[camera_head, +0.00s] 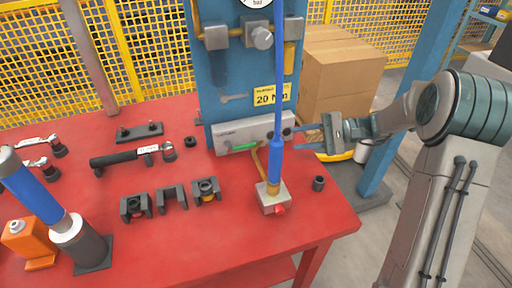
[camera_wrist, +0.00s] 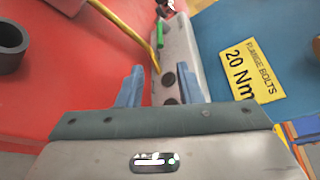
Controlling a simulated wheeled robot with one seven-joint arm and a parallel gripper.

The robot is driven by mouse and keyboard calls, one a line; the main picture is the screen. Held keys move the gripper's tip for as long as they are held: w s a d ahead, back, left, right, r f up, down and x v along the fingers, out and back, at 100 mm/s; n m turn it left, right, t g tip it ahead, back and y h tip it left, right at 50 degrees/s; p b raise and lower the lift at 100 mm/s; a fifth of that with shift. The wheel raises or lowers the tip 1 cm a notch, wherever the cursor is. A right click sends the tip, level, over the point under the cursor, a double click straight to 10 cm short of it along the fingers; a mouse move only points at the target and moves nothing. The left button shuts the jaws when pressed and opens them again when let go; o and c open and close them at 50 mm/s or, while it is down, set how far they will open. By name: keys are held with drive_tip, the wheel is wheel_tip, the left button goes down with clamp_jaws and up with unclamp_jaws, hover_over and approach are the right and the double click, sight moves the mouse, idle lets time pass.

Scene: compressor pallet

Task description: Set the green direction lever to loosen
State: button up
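The green direction lever (camera_head: 244,147) sits on the front of a grey control block (camera_head: 270,126) low on the blue panel. The lever lies nearly level, at the block's left part. In the wrist view the green lever (camera_wrist: 174,34) is at the top, beyond my fingertips, on the grey block (camera_wrist: 180,60). My gripper (camera_head: 298,139) is at the right end of the block, apart from the lever. In the wrist view my gripper (camera_wrist: 160,80) has its two blue fingers spread, with nothing held between them; dark round holes of the block show there.
A blue vertical tool (camera_head: 275,165) on a hose stands before the block, between my gripper and the lever in the head view. A yellow tube (camera_wrist: 120,24) runs near the lever. The red table (camera_head: 330,205) holds clamps and wrenches. Cardboard boxes (camera_head: 340,70) stand behind.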

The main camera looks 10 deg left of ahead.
sight(252, 145)
drive_tip(key=x, duration=1.3)
drive_tip(key=shift+s+a, duration=0.1)
clamp_jaws()
